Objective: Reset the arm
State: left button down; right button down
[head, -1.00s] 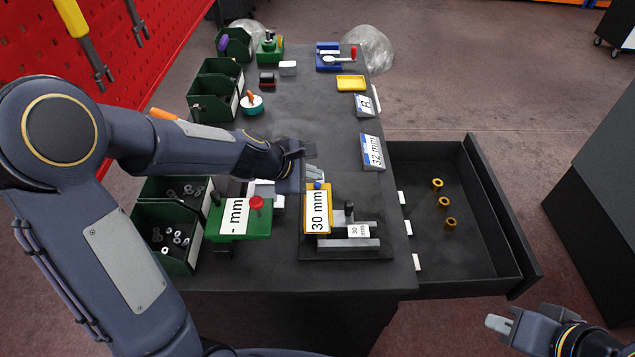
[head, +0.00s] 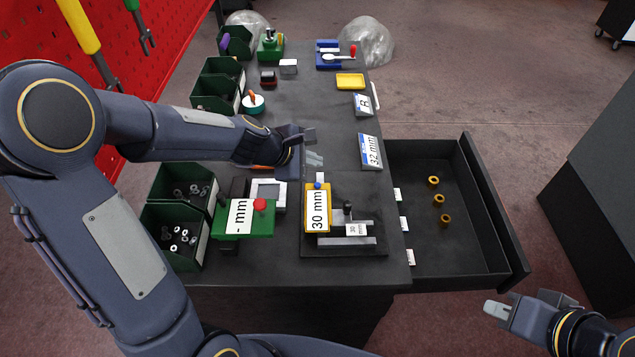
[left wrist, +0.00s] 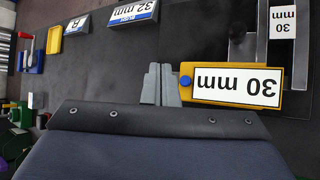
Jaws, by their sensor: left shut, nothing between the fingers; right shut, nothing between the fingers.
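My left arm reaches in from the left, and my left gripper (head: 311,147) hangs over the middle of the dark table (head: 330,105), behind the yellow 30 mm block (head: 317,208). In the left wrist view the left gripper's grey fingers (left wrist: 160,84) are together with nothing between them, beside the yellow 30 mm block (left wrist: 232,84); I cannot tell whether they touch it. My right gripper (head: 497,310) is at the lower right, off the table and in front of the open drawer, shut and empty.
The open drawer (head: 440,270) on the table's right holds three brass-coloured rings (head: 439,200). A green "- mm" block (head: 244,217) and green bins of nuts (head: 180,236) stand front left. A 32 mm sign (head: 370,152) stands at the right edge. The rear middle is fairly clear.

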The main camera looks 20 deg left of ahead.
dwell(0.4)
pick_arm(q)
jog(key=s+a+r+m+h, duration=0.1)
jog(key=s+r+m, duration=0.35)
jog(key=s, duration=0.25)
jog(key=s+a+r+m, duration=0.1)
jog(key=s+r+m, duration=0.3)
jog(key=s+m, duration=0.15)
jog(key=s+a+f+m+g+y, duration=0.1)
jog(key=s+m, duration=0.6)
jog(key=s, duration=0.7)
jog(key=shift+s+a+f+m+g+y, duration=0.3)
jog(key=shift+s+a+f+m+y, duration=0.1)
jog(key=shift+a+f+y, duration=0.5)
